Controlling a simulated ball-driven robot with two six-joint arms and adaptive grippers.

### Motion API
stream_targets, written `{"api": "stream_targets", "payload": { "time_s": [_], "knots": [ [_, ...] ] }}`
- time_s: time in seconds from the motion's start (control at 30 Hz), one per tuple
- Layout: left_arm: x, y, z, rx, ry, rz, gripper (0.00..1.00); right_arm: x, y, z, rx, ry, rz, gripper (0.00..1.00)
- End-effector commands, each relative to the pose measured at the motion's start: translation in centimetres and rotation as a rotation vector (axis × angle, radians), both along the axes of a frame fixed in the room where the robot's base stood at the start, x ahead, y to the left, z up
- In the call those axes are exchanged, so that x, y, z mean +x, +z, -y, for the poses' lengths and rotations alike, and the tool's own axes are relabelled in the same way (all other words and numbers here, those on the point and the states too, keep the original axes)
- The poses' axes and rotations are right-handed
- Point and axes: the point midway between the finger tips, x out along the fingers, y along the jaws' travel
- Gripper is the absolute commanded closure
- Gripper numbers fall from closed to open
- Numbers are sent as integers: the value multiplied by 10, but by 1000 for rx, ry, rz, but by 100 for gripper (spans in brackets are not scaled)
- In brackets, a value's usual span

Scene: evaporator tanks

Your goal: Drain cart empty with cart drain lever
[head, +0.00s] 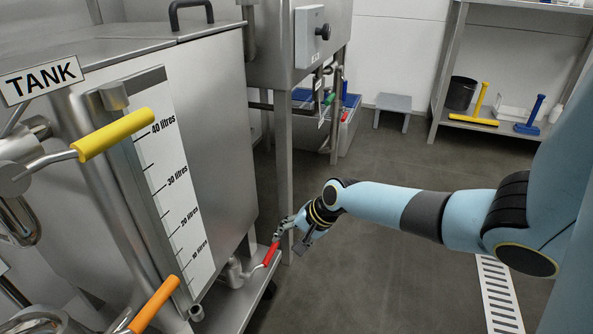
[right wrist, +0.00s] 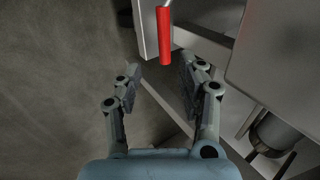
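The cart (head: 225,115) is a steel tank on a low base, with a litre scale (head: 178,190) on its front. A lever with a red grip (head: 271,254) is low at its right side; I take it as the cart drain lever. My right gripper (head: 281,232) is at the upper end of this grip in the head view. In the right wrist view, the right gripper (right wrist: 160,72) is open, and the red grip (right wrist: 164,38) lies ahead, between and just beyond the fingertips. I cannot tell whether they touch. My left gripper is not in view.
A yellow-gripped lever (head: 115,133) and an orange-gripped lever (head: 155,303) are at the left, by the TANK sign (head: 41,80). A steel leg (head: 284,165) stands just behind my right gripper. A floor grate (head: 499,295) is at the right. The middle floor is clear.

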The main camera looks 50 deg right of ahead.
Motion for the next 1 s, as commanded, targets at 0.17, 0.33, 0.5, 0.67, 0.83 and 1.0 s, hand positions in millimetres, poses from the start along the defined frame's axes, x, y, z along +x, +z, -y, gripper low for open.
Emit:
{"api": "stream_targets", "payload": {
  "time_s": [0.17, 0.33, 0.5, 0.67, 0.83, 1.0],
  "knots": [
    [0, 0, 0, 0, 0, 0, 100, -12, 17, 4, -1, 1, -1, 60],
    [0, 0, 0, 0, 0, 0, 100, -16, 24, 5, 1, 0, -1, 60],
    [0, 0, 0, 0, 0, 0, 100, -16, 24, 5, 1, 0, -1, 60],
    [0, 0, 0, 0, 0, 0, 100, -16, 24, 5, 1, 0, -1, 60],
    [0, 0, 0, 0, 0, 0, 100, -16, 24, 5, 1, 0, -1, 60],
    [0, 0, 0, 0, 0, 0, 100, -33, 12, 1, 7, -1, -29, 60]
  ]
}}
